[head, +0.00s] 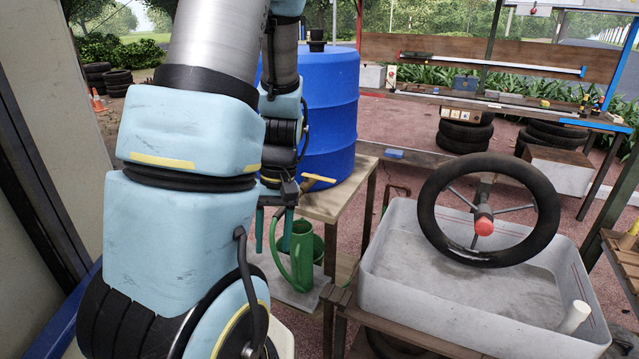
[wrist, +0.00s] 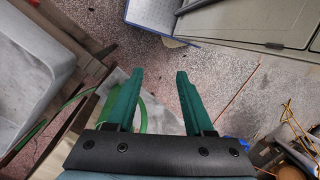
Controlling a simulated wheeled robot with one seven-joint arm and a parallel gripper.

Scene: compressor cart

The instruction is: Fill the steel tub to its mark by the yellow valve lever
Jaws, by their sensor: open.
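The pale grey tub (head: 385,265) stands at the right on a wooden stand, with thin red lines on its inner right wall. Its floor looks grey; I cannot tell if water lies in it. A yellow lever (head: 319,178) shows on a dark valve beside the blue barrel (head: 335,120). My gripper (head: 273,248) points down with its two green fingers apart and empty, just left of and below the lever. In the wrist view my gripper (wrist: 158,75) is open over the ground, with part of the tub (wrist: 35,60) at the left. The lever does not show there.
A black wheel (head: 440,225) with a red hub rests over the tub, and a white cylinder (head: 575,317) stands in it. A green watering can (head: 302,245) is below the valve. A workbench (head: 470,105) is behind.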

